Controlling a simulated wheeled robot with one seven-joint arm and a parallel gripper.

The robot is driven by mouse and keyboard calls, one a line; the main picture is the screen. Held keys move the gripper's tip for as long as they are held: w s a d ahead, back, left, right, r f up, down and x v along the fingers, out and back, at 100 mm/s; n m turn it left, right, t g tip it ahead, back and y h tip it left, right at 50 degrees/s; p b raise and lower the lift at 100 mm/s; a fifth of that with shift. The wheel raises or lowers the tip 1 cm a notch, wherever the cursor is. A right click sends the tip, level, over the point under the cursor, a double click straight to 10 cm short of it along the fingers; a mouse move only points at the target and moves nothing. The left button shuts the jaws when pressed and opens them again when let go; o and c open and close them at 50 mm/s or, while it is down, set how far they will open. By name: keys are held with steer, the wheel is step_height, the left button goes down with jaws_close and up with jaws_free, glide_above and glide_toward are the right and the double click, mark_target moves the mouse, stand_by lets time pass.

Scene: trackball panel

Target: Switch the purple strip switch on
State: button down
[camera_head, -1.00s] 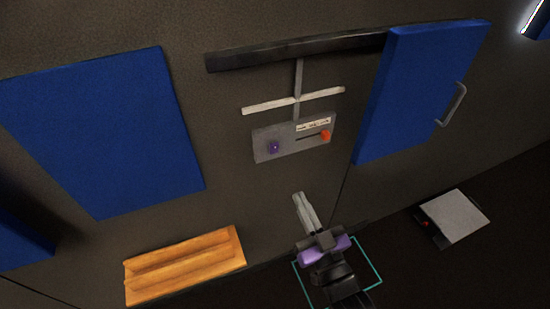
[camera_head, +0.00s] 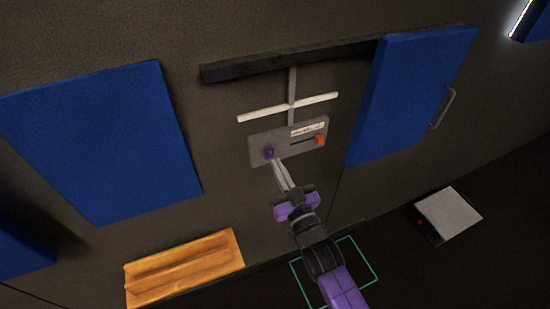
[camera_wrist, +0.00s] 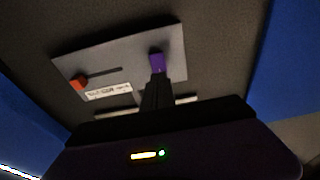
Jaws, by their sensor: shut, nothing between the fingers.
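A grey panel (camera_head: 290,146) is mounted on the dark wall. It carries a small purple piece (camera_head: 269,153) at its left and an orange-red knob (camera_head: 320,141) at the right end of a dark slot. In the wrist view the panel (camera_wrist: 103,62) appears turned round, with the purple piece (camera_wrist: 157,62) right at the fingertips and the orange-red knob (camera_wrist: 79,83) at left. My gripper (camera_head: 275,162) is shut and empty. Its tips are at or just below the purple piece; I cannot tell whether they touch it. The fingers hide part of the panel's lower edge.
A white cross-shaped bar (camera_head: 290,105) is above the panel, under a dark rail (camera_head: 285,59). A blue door with a handle (camera_head: 412,95) stands at right and a blue board (camera_head: 100,140) at left. A wooden ledge (camera_head: 184,267) is below left. A grey-topped box (camera_head: 448,214) is lower right.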

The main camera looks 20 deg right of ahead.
steer(key=shift+w+r, duration=0.25)
steer(key=shift+w, duration=0.95)
steer(key=shift+w+r, duration=0.1)
steer(key=shift+w, duration=0.15)
steer(key=shift+s, duration=0.35)
steer(key=s+f+b, duration=0.1)
steer(key=s, duration=0.6)
